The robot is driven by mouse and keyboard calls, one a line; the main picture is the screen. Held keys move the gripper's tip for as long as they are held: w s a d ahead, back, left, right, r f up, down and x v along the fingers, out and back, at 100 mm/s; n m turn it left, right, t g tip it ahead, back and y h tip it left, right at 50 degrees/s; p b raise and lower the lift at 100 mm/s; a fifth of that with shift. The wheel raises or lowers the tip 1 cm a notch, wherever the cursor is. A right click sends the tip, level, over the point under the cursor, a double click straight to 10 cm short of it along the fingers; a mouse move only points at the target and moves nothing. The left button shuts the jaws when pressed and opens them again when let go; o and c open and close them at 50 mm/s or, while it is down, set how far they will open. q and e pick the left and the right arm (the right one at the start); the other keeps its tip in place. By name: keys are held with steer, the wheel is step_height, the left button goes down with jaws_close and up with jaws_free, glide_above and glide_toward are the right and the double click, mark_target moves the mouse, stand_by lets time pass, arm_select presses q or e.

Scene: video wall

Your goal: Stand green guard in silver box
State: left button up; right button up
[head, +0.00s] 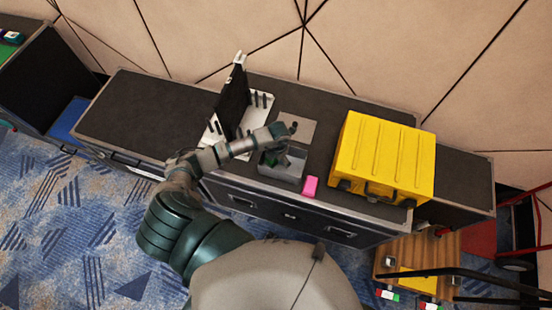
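The silver box (285,175) is a small open grey container on the black case top, in the middle of the head view. My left arm reaches in from the left, and my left gripper (278,155) is over the box's opening. A small dark green piece (284,161) shows at the gripper inside the box's outline. It may be the green guard, but it is too small and partly hidden to be sure. I cannot tell whether the fingers are shut on it or what its tilt is. My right gripper is not in view.
A black panel (234,100) stands on a white rack (262,103) left of the box. A grey plate (299,127) lies behind it. A pink block (310,186) and a large yellow case (383,155) are to its right. The case top is clear at far left.

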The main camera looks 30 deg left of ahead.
arm_select(q)
steer(key=shift+d, duration=0.15)
steer(key=shift+d+r, duration=0.1)
steer(key=shift+d, duration=0.1)
steer(key=shift+r, duration=0.15)
step_height(320, 180, up, 12)
steer(key=shift+d, duration=0.15)
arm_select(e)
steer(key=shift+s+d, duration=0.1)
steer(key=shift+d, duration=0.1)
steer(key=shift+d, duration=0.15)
